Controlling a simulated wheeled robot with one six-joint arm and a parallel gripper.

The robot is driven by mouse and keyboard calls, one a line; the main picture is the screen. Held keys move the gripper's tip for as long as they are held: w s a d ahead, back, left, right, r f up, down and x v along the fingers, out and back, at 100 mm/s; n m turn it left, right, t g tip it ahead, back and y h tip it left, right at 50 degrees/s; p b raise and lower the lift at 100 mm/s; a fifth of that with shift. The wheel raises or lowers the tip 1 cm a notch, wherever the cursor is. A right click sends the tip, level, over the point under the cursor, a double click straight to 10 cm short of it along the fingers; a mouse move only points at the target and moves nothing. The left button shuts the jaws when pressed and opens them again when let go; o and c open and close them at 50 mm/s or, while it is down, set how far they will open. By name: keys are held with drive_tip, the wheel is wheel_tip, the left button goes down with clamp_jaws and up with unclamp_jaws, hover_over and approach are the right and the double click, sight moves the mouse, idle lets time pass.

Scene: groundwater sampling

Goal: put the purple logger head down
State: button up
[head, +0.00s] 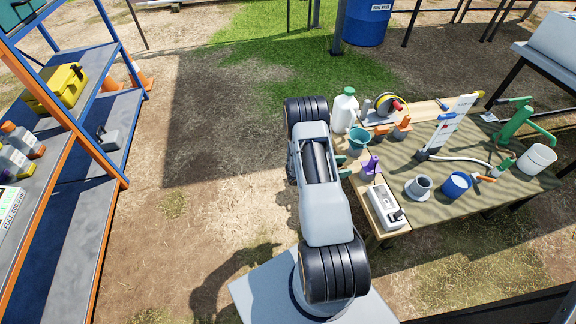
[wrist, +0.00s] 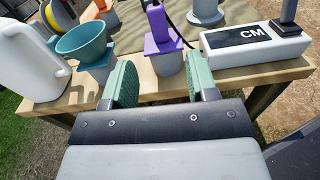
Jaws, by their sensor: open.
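The purple logger head (head: 371,165) is near the left edge of the work table. In the wrist view the purple logger head (wrist: 162,36) sits upright on a grey tapered base (wrist: 165,64), close to the table's wooden edge. My gripper (head: 344,167) is at that edge, to the left of the logger head. In the wrist view my gripper (wrist: 160,84) is open, its two green pads spread wide with nothing between them. The logger head stands beyond the gap between the pads, apart from them.
A teal funnel (wrist: 84,42) and a white jug (wrist: 26,62) stand left of the logger head in the wrist view. A white box marked CM (wrist: 255,46) lies close on its right. Cups and a green pump (head: 518,122) fill the table further right.

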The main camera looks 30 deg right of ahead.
drive_tip(key=a+r+m+g+y, duration=0.1)
drive_tip(key=a+r+m+y, duration=0.6)
drive_tip(key=r, duration=0.5)
drive_tip(key=s+a+r+m+t+y, duration=0.2)
drive_tip(key=a+r+t+y, duration=0.3)
drive_tip(key=a, duration=0.7)
drive_tip(key=s+a+r+m+t+y, duration=0.2)
drive_tip(key=a+r+m+t+y, duration=0.2)
drive_tip(key=a, duration=0.9)
wheel_tip(320, 180, up, 4)
drive_tip(key=shift+s+f+m+t+y, duration=0.2)
drive_tip(key=shift+f+m+t+y, duration=0.1)
drive_tip(key=shift+t+y, duration=0.1)
drive_tip(key=shift+d, duration=0.1)
